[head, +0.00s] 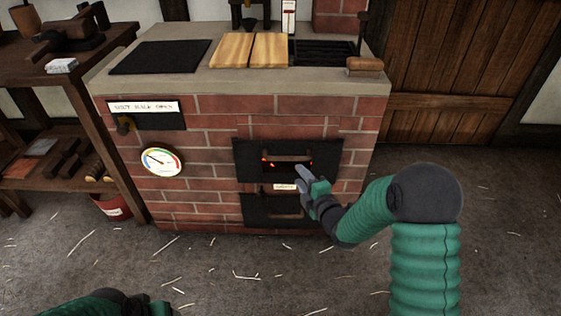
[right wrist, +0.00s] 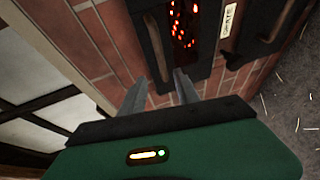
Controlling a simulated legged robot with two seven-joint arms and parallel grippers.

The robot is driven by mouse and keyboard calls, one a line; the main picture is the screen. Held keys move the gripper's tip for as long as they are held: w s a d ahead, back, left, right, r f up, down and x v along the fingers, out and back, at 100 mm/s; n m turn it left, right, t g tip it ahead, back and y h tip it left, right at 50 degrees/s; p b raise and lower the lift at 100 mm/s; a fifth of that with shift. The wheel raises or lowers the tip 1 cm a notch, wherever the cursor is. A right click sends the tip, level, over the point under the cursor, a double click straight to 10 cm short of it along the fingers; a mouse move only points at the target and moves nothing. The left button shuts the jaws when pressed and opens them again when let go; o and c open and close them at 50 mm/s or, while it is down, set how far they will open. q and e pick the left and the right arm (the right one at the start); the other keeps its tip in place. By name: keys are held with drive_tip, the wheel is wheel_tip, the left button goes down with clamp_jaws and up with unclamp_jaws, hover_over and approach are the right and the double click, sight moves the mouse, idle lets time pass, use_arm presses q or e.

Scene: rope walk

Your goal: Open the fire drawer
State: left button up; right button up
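The fire drawer (head: 244,162) is a dark metal front in the brick stove, with red embers glowing through its opening and a bar handle (head: 290,155) across it. It looks closed. In the right wrist view the embers (right wrist: 185,22) and the dark handle (right wrist: 155,48) show just beyond my fingertips. My right gripper (head: 300,172) is in front of the drawer's right part, its fingers apart and empty (right wrist: 161,77). I cannot tell whether a fingertip touches the handle. Only part of my left arm shows at the bottom left edge; its fingers are out of sight.
A second dark front (head: 258,212) with its own handle lies below, under a small white label (head: 285,187). The stove has a gauge (head: 162,162) and a flat top. A wooden shelf (head: 100,62) and red bucket (head: 112,208) stand left. The straw-strewn floor in front is clear.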

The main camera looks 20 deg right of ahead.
sight(288, 159)
drive_tip(key=b+x, duration=0.1)
drive_tip(key=x, duration=0.3)
drive_tip(key=b+x, duration=0.1)
drive_tip(key=x, duration=0.3)
drive_tip(key=d+b+x, duration=0.1)
drive_tip(key=b+x, duration=0.1)
drive_tip(key=x, duration=0.2)
drive_tip(key=shift+f, duration=0.3)
drive_tip(key=shift+w+a+r, duration=0.1)
drive_tip(key=shift+w+a, duration=0.05)
drive_tip(key=shift+w, duration=0.15)
drive_tip(key=shift+c, duration=0.9)
clamp_jaws()
drive_tip(key=shift+s, duration=0.1)
